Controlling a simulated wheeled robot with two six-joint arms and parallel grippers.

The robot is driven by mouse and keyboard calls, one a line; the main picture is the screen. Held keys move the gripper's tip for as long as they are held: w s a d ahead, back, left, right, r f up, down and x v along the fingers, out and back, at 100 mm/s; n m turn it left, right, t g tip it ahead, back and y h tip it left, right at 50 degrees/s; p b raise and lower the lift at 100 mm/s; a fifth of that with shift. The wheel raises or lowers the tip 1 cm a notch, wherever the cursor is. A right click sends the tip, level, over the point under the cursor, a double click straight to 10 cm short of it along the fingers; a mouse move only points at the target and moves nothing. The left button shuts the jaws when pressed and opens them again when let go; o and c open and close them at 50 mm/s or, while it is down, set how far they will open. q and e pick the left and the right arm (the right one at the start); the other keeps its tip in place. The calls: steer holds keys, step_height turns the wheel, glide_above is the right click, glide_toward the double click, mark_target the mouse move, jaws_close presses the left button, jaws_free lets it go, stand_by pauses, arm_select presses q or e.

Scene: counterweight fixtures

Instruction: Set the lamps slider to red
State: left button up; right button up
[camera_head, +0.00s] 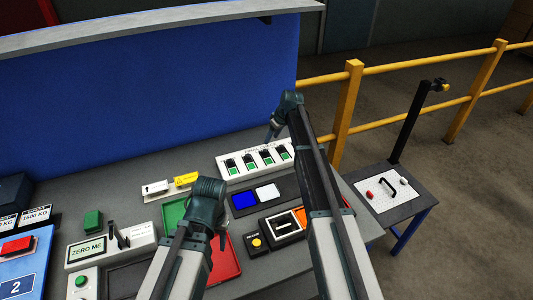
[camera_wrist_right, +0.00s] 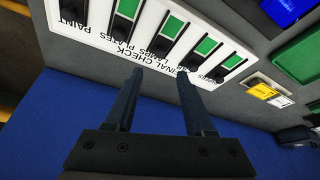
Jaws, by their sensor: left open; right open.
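The white slider panel (camera_head: 222,173) stands at the back of the bench, with several black knobs beside green windows. In the right wrist view the panel (camera_wrist_right: 150,20) appears upside down. Its small labels include PAINT, PLATES and what looks like LAMPS near the middle; which slider that label belongs to is hard to tell. The sliders visible there show green. My right gripper (camera_wrist_right: 158,75) is open and empty, its fingertips near the panel's labelled edge; contact cannot be told. My left gripper (camera_head: 222,240) is open above the bench, left of and nearer than the panel.
A blue board (camera_head: 150,90) rises behind the bench. Near my left gripper are a red tray (camera_head: 230,268), a ZERO ME box (camera_head: 85,250) and a yellow tag (camera_head: 186,179). Blue and white pads (camera_head: 266,192) lie before the panel. A side table (camera_head: 410,203) stands at right.

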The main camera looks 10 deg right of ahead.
mark_target(265, 150)
arm_select(q)
step_height(265, 150, down, 8)
steer(key=b, duration=0.7)
steer(key=shift+f, duration=0.15)
arm_select(e)
steer(key=x, duration=0.9)
steer(key=shift+r, duration=0.1)
jaws_close()
